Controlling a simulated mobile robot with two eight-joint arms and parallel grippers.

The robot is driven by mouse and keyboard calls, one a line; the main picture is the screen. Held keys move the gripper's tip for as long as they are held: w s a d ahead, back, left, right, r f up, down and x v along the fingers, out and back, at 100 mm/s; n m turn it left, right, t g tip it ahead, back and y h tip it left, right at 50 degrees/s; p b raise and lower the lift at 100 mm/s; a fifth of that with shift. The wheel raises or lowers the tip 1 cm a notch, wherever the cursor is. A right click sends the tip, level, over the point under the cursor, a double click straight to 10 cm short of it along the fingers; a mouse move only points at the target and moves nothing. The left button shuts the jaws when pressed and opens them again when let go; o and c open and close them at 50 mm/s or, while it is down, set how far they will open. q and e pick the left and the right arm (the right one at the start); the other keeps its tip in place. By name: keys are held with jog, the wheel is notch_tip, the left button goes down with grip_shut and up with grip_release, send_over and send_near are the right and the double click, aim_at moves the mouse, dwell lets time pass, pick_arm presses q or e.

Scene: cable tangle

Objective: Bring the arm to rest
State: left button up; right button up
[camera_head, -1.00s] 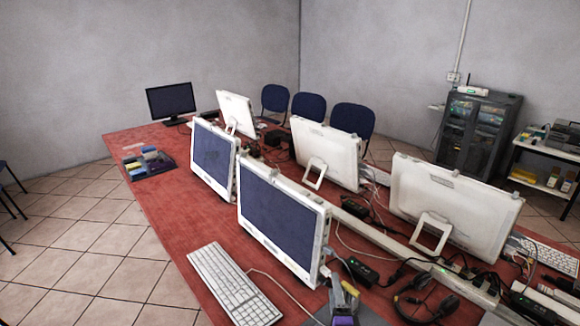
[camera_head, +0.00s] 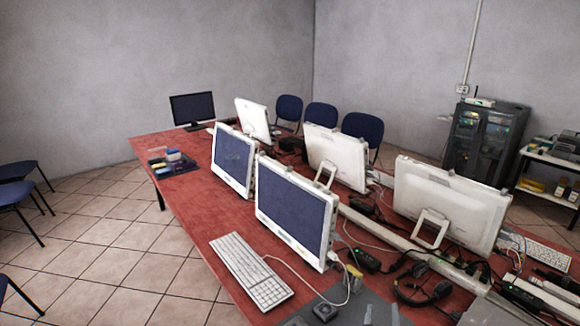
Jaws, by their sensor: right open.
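My right gripper (camera_head: 381,316) shows only as grey fingertips at the bottom edge, over a grey mat (camera_head: 340,303) on the red table. The fingers stand apart and I see nothing between them. The rest of the gripper is cut off by the frame. A small black box (camera_head: 325,311) with a cable lies to the left of it on the mat. A yellow plug (camera_head: 354,273) is just beyond it, beside a monitor. My left gripper is not in view.
The red table (camera_head: 190,205) carries several monitors (camera_head: 293,212), a white keyboard (camera_head: 250,271), a black headset (camera_head: 425,290) and tangled cables to the right. A tray of small items (camera_head: 171,162) sits at the far left. Tiled floor (camera_head: 95,255) is open at left.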

jog(key=s+d+f+m+g+p, duration=0.1)
jog(key=s+d+m+g, duration=0.15)
jog(key=s+m, duration=0.6)
jog(key=s+d+f+m+g+p, duration=0.1)
jog(key=s+d+m+g, duration=0.15)
jog(key=m, duration=1.05)
jog(key=s+a+f+m+g+y+p, duration=0.1)
jog(key=s+a+f+m+g+y, duration=0.2)
jog(key=s+a+m, duration=0.5)
jog(key=s+m+g+y, duration=0.1)
jog(key=s+m+y, duration=0.1)
jog(key=m, duration=0.5)
jog(key=shift+s+a+g, duration=0.25)
jog(key=shift+s+g, duration=0.15)
